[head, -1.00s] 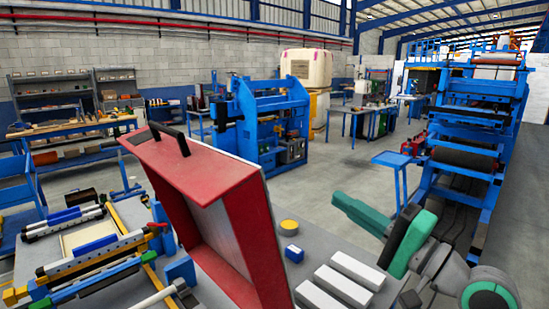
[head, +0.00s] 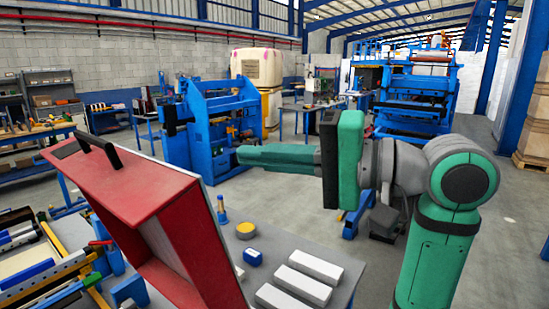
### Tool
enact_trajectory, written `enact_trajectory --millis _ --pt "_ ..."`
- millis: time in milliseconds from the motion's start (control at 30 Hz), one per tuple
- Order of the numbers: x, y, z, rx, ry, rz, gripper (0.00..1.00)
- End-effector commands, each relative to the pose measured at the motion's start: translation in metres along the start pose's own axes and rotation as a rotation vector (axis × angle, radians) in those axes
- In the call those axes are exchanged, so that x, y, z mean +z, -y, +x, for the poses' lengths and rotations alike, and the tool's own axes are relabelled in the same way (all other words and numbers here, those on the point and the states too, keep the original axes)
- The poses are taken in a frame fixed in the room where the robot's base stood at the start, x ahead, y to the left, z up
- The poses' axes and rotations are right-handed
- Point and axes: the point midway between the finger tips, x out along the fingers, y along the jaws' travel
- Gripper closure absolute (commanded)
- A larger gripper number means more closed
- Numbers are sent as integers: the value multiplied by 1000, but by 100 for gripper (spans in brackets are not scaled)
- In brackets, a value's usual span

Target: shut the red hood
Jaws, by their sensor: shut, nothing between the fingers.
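The red hood (head: 135,190) stands raised and tilted at the left of the head view. A black handle (head: 85,150) sits on its upper edge. I see no contact with the hood.
A grey table (head: 325,247) carries white bars (head: 301,285), a blue block (head: 253,257), a yellow round piece (head: 245,230) and a small blue bottle (head: 221,210). Rails and blue tools (head: 60,270) lie left of the hood. Blue machines stand behind.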

Motion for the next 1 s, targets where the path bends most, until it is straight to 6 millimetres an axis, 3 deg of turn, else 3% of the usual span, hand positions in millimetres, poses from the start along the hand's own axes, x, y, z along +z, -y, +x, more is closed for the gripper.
enact_trajectory --millis 267,533,1000 --pt "0 0 52 0 2 1 100" --pt "33 0 58 -2 0 -1 100" --pt "39 0 60 -2 0 0 100"
